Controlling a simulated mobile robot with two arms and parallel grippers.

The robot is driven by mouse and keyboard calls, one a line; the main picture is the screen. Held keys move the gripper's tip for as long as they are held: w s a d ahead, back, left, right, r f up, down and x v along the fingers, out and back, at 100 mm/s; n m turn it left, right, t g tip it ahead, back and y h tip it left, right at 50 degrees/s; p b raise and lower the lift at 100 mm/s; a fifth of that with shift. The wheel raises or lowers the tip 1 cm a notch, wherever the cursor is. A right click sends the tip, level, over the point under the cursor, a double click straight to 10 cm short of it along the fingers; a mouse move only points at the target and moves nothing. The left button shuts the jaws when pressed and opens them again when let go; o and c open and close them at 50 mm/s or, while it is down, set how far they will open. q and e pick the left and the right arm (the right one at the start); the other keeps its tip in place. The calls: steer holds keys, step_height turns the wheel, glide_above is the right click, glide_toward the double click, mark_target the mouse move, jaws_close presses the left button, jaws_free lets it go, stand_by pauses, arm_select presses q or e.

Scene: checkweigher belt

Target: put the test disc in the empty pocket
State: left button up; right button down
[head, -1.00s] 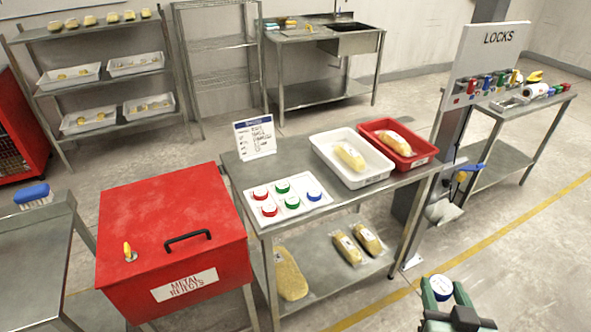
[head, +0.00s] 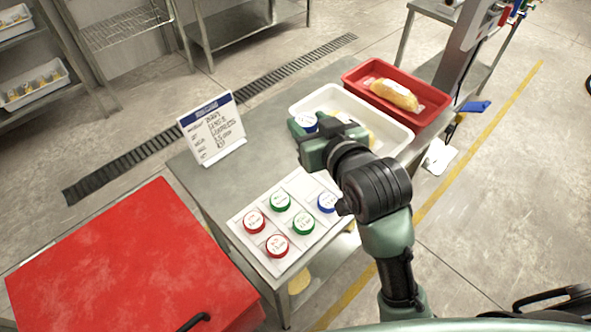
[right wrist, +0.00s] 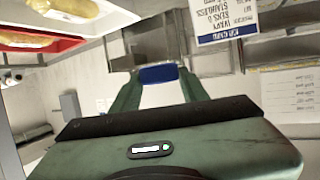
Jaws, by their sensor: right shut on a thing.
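The test disc, white-topped with a blue rim (head: 306,121), is in my right gripper (head: 305,128), near the front left corner of the white tray. In the right wrist view the blue rim (right wrist: 158,74) shows between the two fingers (right wrist: 158,88). The white pocket board (head: 240,226) lies on the table in front of the gripper. It holds two red discs (head: 254,221), two green discs (head: 280,202) and a blue disc (head: 327,202), partly behind my arm. Its back right pocket (head: 304,186) is empty. My left gripper is out of view.
The white tray (head: 297,104) and the red tray (head: 352,73) with a bagged product (head: 394,94) stand at the back right. A sign (head: 212,130) stands at the back left. The red box (head: 120,275) is at front left. Bare table (head: 258,135) lies between sign and tray.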

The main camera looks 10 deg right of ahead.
step_height(320, 180, down, 7)
steer(key=s, duration=0.1)
steer(key=b, duration=0.1)
glide_above(306, 190)
step_height(306, 190, down, 7)
steer(key=shift+f, duration=0.5)
step_height(306, 190, down, 3)
steer(key=shift+f, duration=0.15)
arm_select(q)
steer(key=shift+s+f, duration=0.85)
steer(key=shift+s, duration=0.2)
arm_select(e)
steer(key=shift+f, duration=0.5)
arm_select(q)
steer(key=shift+b, duration=0.3)
arm_select(e)
steer(key=shift+f, duration=0.2)
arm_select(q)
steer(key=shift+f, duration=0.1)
arm_select(e)
steer(key=c, duration=1)
jaws_free()
steer(key=shift+f, duration=0.1)
steer(key=shift+c, duration=0.2)
